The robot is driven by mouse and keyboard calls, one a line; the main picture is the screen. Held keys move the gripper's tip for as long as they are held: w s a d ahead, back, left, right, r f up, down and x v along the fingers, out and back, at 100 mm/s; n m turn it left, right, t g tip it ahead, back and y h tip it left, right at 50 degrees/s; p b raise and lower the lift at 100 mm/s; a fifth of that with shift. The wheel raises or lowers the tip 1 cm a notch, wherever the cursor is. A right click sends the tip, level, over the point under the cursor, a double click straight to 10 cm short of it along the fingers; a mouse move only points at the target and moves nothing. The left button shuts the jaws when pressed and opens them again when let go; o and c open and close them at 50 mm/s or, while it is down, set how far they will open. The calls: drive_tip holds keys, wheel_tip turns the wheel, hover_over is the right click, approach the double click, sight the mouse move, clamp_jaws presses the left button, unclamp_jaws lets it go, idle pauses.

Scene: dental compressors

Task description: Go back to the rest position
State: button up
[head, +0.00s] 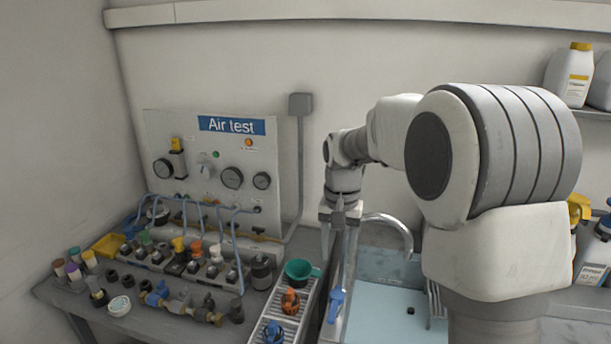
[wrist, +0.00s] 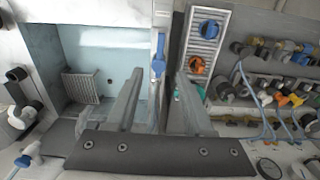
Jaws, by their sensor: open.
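My gripper (head: 337,258) hangs pointing down near the left edge of the sink, at the end of my raised arm. In the wrist view its two long grey fingers (wrist: 160,85) stand apart, and I see nothing clamped between them. A blue-handled item (head: 338,297) lies along the sink's left edge below the gripper. In the wrist view this item (wrist: 158,55) shows between and beyond the fingertips. How far the tips are above it I cannot tell.
The sink (head: 385,310) with its curved tap (head: 395,222) is beside the gripper. A drain tray (head: 262,325) holds orange and blue fittings and a green cup (head: 300,271). The bench at left is crowded with valves below the Air test panel (head: 215,165). Bottles (head: 570,75) stand on a right shelf.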

drive_tip(key=s+d+r+n+t, duration=0.1)
drive_tip(key=s+r, duration=0.2)
drive_tip(key=s, duration=0.5)
drive_tip(key=s+d+r+n+t, duration=0.1)
drive_tip(key=s+d+r+t, duration=0.1)
drive_tip(key=s, duration=0.7)
drive_tip(key=s+d+r+n+t, duration=0.1)
drive_tip(key=s+r+t, duration=0.1)
drive_tip(key=s, duration=0.7)
drive_tip(key=shift+d+r+n, duration=0.2)
drive_tip(key=shift+r+n, duration=0.1)
drive_tip(key=shift+r, duration=0.5)
